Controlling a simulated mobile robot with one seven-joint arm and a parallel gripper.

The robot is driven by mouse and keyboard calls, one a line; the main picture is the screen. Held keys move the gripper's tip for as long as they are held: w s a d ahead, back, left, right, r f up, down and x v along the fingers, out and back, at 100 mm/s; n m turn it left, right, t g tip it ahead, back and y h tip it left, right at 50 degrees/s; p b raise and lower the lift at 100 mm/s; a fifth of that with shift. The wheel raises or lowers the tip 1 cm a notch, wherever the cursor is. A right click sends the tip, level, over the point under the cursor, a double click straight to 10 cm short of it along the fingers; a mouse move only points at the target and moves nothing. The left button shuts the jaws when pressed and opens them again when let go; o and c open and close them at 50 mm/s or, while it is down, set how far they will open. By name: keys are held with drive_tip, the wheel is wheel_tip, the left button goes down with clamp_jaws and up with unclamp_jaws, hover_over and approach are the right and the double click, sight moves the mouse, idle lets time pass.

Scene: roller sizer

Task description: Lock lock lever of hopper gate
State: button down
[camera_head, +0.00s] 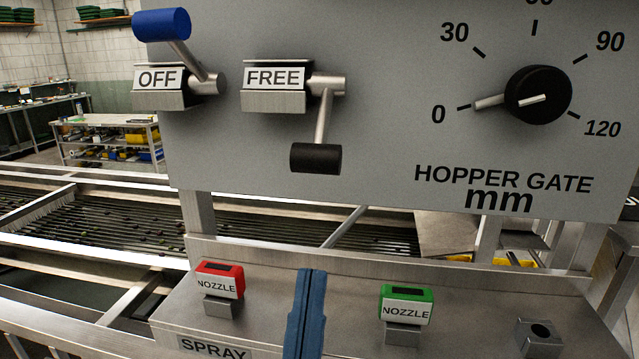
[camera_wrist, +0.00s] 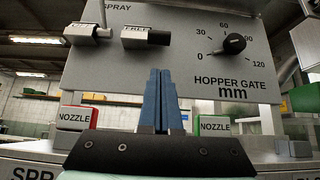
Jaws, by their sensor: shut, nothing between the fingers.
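The lock lever (camera_head: 322,130) of the hopper gate hangs down from its pivot, with a black grip (camera_head: 316,158) at its lower end. The label beside it (camera_head: 273,77) reads FREE. In the wrist view its black grip (camera_wrist: 158,37) shows end-on, above my gripper. The hopper gate dial (camera_head: 538,95) is a black knob with its pointer near 0 mm. My gripper (camera_head: 311,272) has blue fingers, shut and empty, below the lever and apart from it. The fingers also show in the wrist view (camera_wrist: 160,72), pointing up toward the panel.
A blue-handled lever (camera_head: 161,24) labelled OFF stands left of the lock lever, pointing up. Red (camera_head: 219,280) and green (camera_head: 405,305) NOZZLE buttons flank my gripper on the lower console. The space between fingers and black grip looks clear.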

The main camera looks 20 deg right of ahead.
drive_tip(key=shift+r, duration=0.15)
drive_tip(key=p, duration=0.6)
approach(323, 122)
drive_tip(key=w+d+r, duration=0.1)
drive_tip(key=w+d, duration=0.2)
drive_tip(key=shift+w+d+r+p, duration=0.1)
drive_tip(key=shift+w+r+p, duration=0.25)
drive_tip(key=shift+w, duration=0.25)
